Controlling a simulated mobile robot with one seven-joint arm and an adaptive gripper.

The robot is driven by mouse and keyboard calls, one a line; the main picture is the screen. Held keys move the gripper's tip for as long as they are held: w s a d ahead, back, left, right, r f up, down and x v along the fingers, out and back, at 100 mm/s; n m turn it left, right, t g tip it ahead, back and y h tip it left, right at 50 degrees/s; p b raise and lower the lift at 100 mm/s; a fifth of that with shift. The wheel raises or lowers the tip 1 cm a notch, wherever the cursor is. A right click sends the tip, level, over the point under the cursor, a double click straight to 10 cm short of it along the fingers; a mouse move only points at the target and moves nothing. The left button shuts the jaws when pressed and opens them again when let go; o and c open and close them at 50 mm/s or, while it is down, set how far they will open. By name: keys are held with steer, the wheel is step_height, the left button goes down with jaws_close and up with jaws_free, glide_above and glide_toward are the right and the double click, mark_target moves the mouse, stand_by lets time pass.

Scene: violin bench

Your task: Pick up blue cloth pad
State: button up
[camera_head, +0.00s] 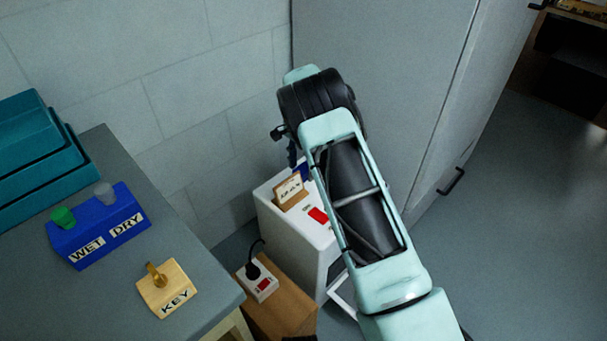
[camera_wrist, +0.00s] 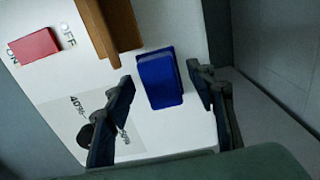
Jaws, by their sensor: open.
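The blue cloth pad (camera_wrist: 160,80) lies on the top of a white cabinet in the wrist view, close to the brown sign holder. In the head view a small blue patch (camera_head: 302,172) shows behind the sign, mostly hidden by my arm. My gripper (camera_wrist: 161,77) is open, with one dark finger on each side of the pad in the wrist view. No contact with the pad can be made out. In the head view my gripper (camera_head: 292,153) is largely hidden behind my wrist, above the back of the cabinet.
The white cabinet (camera_head: 272,213) carries a sign holder (camera_head: 291,193) and a red switch (camera_head: 318,215). A wall stands close behind, a grey locker to the right. A bench (camera_head: 200,250) at left holds a WET/DRY box (camera_head: 97,228) and a KEY block (camera_head: 168,289).

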mark_target(302, 169)
steer(key=shift+r, duration=0.1)
steer(key=c, duration=1.2)
step_height(302, 169, up, 10)
steer(key=p, duration=0.3)
steer(key=shift+c, duration=0.2)
